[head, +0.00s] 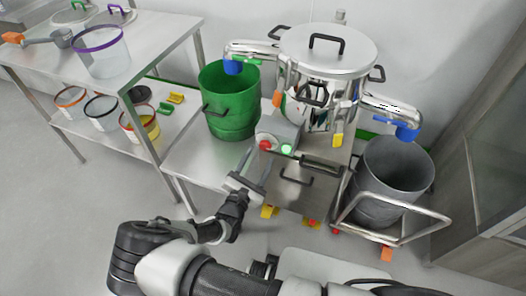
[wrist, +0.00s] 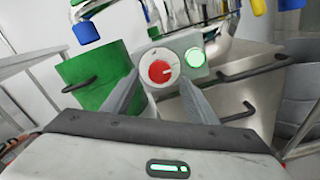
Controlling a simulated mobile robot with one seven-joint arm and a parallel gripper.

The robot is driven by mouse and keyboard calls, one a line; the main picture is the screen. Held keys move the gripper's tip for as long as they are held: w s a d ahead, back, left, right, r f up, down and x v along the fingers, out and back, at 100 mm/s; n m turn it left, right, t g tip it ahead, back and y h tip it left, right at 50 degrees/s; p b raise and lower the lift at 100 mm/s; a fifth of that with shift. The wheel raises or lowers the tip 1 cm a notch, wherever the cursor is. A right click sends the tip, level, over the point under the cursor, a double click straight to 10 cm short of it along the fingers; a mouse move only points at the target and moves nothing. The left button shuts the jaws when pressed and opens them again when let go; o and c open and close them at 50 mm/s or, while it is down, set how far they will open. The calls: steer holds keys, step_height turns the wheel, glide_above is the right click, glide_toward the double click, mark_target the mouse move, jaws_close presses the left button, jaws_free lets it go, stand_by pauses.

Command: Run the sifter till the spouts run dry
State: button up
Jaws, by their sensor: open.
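The steel sifter (head: 325,75) has a round lid and two side spouts with blue ends. The left spout (head: 250,50) hangs over a green bucket (head: 230,115), the right spout (head: 392,107) over a grey bin (head: 385,200). I see no material falling from either. On its front is a grey control box (head: 283,130) with a red knob (wrist: 160,72) and a green button (wrist: 196,57) that looks lit. My gripper (wrist: 158,88) is open and empty, its fingers pointing at the box, one either side of the knob in the wrist view. I cannot tell whether they touch it.
A steel table (head: 140,45) at left holds a clear tub (head: 102,55) and a scoop; its lower shelf holds several tubs. A tubular frame (head: 400,240) surrounds the grey bin. A cabinet (head: 490,150) stands at right. The floor at left is clear.

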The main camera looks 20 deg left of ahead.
mark_target(264, 148)
steer(key=shift+w+d, duration=0.2)
steer(key=shift+w, duration=1.95)
steer(key=shift+c, duration=0.5)
steer(key=c, duration=1)
steer(key=shift+o, duration=0.2)
